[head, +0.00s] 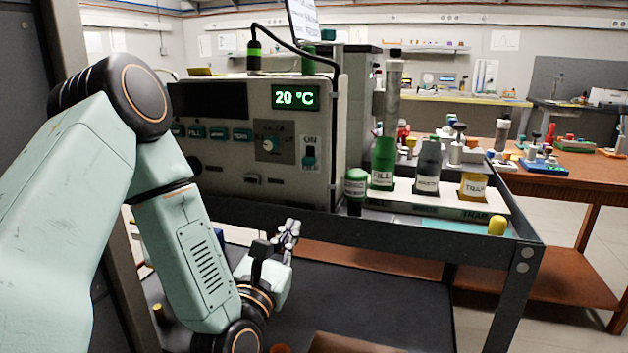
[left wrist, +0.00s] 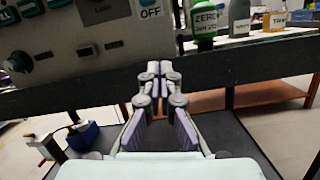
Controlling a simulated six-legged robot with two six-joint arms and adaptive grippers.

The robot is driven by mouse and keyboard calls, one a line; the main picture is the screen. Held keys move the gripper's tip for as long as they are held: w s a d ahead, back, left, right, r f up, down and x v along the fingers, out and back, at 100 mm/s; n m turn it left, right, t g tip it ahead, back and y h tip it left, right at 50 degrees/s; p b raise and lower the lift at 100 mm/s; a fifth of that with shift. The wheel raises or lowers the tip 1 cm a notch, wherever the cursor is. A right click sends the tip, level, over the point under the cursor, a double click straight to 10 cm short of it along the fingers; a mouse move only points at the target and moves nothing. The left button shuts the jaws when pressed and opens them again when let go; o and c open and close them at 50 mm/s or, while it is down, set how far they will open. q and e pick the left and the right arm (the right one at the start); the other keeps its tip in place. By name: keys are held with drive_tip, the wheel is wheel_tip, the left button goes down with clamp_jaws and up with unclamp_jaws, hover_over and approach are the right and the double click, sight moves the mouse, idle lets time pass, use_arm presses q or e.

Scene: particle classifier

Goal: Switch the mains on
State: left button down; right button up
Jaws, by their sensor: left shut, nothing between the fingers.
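The mains switch (head: 310,154) is a small dark toggle on the right of the grey instrument's front panel (head: 320,185), with an ON label above it. Its exact lever position is too small to tell. The left wrist view shows the white OFF label (left wrist: 150,12) at the top edge. My left gripper (head: 291,228) is shut and empty, below the switch and in front of the cart's dark edge. In the left wrist view the closed fingertips (left wrist: 158,68) point toward the cart edge, below the OFF label, touching nothing that I can see.
The instrument's display (head: 295,97) reads 20 °C. A dark metal cart rail (head: 400,228) runs below the panel. Green and grey bottles and a yellow container (head: 472,187) stand in a white rack on the right. A dark lower shelf (head: 370,290) lies beneath.

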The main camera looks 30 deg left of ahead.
sight(309, 161)
use_arm(q)
drive_tip(key=shift+s+a+r+n, duration=0.1)
drive_tip(key=shift+a+r+n, duration=0.05)
drive_tip(key=shift+n, duration=0.4)
drive_tip(key=shift+a+r+n, duration=0.1)
drive_tip(key=shift+n, duration=0.45)
drive_tip(key=b+x, duration=0.1)
drive_tip(key=x, duration=0.9)
drive_tip(key=shift+r, duration=0.1)
wheel_tip(309, 161, up, 3)
drive_tip(key=shift+r, duration=0.1)
drive_tip(key=shift+s+r, duration=0.1)
drive_tip(key=shift+r, duration=0.3)
drive_tip(key=shift+r, duration=0.1)
